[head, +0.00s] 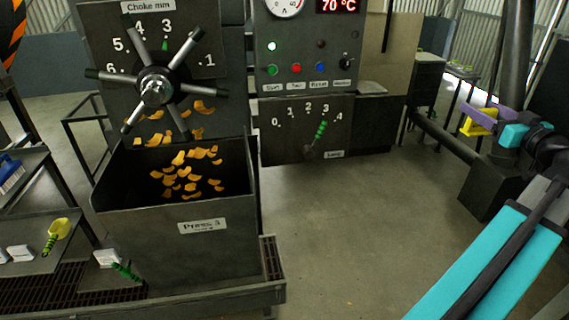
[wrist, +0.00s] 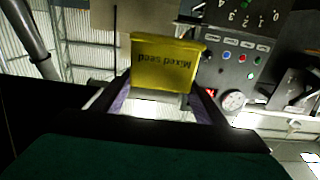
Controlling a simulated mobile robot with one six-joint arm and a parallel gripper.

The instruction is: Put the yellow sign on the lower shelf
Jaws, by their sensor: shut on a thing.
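My gripper (head: 483,116) is at the right of the head view, its purple fingers shut on the yellow sign (head: 477,126). In the wrist view the sign (wrist: 163,66) sits between the fingers (wrist: 160,101), and its words "Mixed seed" appear upside down. The sign is held in the air, clear of any surface. At the left of the head view, a dark rack has an upper shelf (head: 22,160) and a lower shelf (head: 28,261). The lower shelf bears white cards and a yellow scoop (head: 59,231) with a green handle.
A dark press bin (head: 140,222) with orange flakes stands between the rack and my gripper. A spoked handwheel (head: 155,88) juts out above it. A control panel (head: 307,55) and a green-handled lever (head: 318,135) are behind. The middle floor is clear.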

